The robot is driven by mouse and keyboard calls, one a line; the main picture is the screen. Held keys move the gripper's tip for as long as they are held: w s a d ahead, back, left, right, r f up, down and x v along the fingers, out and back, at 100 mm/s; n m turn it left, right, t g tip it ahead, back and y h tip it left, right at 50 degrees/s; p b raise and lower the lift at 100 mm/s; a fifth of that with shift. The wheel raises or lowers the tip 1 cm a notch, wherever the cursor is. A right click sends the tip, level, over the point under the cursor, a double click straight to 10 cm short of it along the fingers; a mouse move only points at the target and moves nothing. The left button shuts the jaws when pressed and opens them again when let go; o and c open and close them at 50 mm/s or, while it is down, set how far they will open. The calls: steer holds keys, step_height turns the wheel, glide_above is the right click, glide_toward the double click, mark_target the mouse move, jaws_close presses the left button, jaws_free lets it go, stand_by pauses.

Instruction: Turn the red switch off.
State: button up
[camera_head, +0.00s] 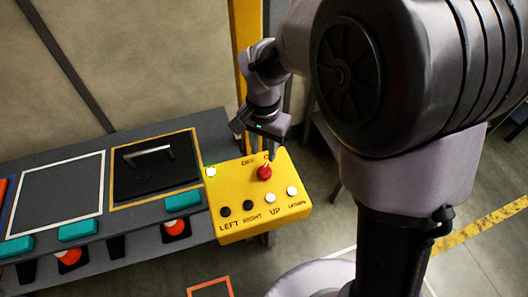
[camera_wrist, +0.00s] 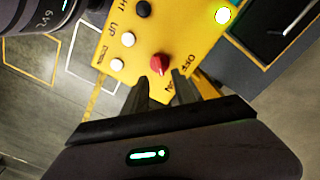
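The red switch (camera_head: 264,172) is a round knob on the yellow control box (camera_head: 232,222). In the wrist view the red switch (camera_wrist: 160,63) has a raised ridge that points toward my gripper's side, near lettering that looks like "ON". The lettering "OFF" (camera_head: 248,161) is up and left of the knob in the head view. My gripper (camera_head: 269,157) is over the box's back edge, right by the knob. In the wrist view my gripper (camera_wrist: 160,79) is open, with its two dark fingers apart and the knob just beyond the gap between the tips. Contact cannot be told.
The box also carries a lit white-green button (camera_head: 211,172), a black button (camera_head: 225,212) and white buttons (camera_head: 270,198) with labels. Left of it stands a grey bench (camera_head: 110,220) with a black panel (camera_head: 135,180) and handle. Floor is free in front.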

mark_target(264, 168)
step_height(264, 168, down, 8)
steer(key=shift+d+r+b, duration=0.1)
steer(key=shift+r+b, duration=0.15)
steer(key=shift+b, duration=0.45)
jaws_close()
